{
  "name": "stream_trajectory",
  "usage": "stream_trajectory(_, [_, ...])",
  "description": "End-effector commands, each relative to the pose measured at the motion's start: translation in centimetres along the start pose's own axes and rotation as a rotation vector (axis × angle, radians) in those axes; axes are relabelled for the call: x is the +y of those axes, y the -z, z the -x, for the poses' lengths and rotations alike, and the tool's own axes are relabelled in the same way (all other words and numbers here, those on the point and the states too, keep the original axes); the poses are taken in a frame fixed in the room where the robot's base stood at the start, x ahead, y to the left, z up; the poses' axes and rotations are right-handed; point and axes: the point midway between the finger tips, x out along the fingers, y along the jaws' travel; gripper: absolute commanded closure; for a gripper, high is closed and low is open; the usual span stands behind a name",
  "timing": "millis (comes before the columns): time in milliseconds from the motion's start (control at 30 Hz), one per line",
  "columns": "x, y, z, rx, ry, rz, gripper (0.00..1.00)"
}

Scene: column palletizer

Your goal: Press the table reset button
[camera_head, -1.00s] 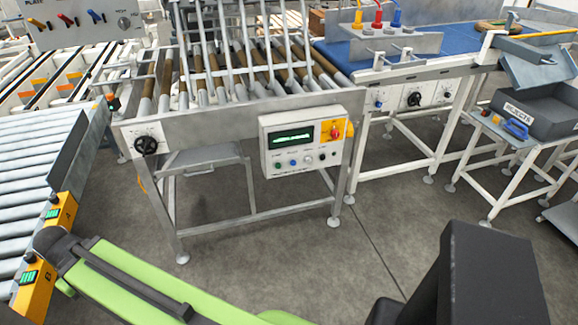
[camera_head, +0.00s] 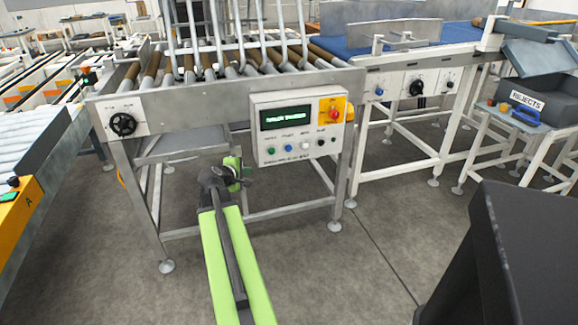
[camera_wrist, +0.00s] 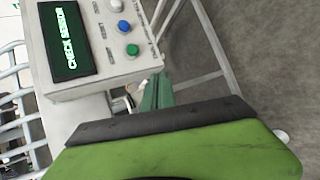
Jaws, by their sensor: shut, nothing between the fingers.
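A light grey control box (camera_head: 297,128) hangs on the front of the roller table (camera_head: 200,104). It has a dark display (camera_head: 286,117) with green text. Below the display is a row of buttons: green (camera_head: 270,151), blue (camera_head: 287,148), white (camera_head: 304,145) and black (camera_head: 320,142). My gripper (camera_head: 244,170) is below and left of the box. The blue button (camera_wrist: 123,26) shows farther up.
A red knob on a yellow plate (camera_head: 333,114) sits at the box's upper right. A rejects bin (camera_head: 545,100) stands at the right on a small stand.

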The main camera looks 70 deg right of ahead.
Motion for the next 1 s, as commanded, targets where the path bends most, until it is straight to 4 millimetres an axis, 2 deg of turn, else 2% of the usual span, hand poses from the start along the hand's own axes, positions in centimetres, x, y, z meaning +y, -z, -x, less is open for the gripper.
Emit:
stream_trajectory(33, [-0.9, -2.8, -3.2, -0.038, -0.042, 0.042, 1.0])
stream_trajectory(100, [-0.4, -6.4, -5.9, -0.083, -0.098, 0.116, 1.0])
stream_trajectory(200, [0.2, -10.9, -8.6, -0.142, -0.157, 0.215, 1.0])
stream_trajectory(300, [0.6, -14.1, -10.2, -0.184, -0.193, 0.29, 1.0])
stream_trajectory(367, [0.8, -15.3, -10.7, -0.2, -0.205, 0.32, 1.0])
stream_trajectory(533, [1.2, -16.4, -11.0, -0.213, -0.217, 0.351, 1.0])
stream_trajectory(833, [1.3, -16.2, -11.0, -0.212, -0.215, 0.348, 1.0])
stream_trajectory(1000, [1.7, -15.8, -11.7, -0.212, -0.215, 0.347, 1.0])
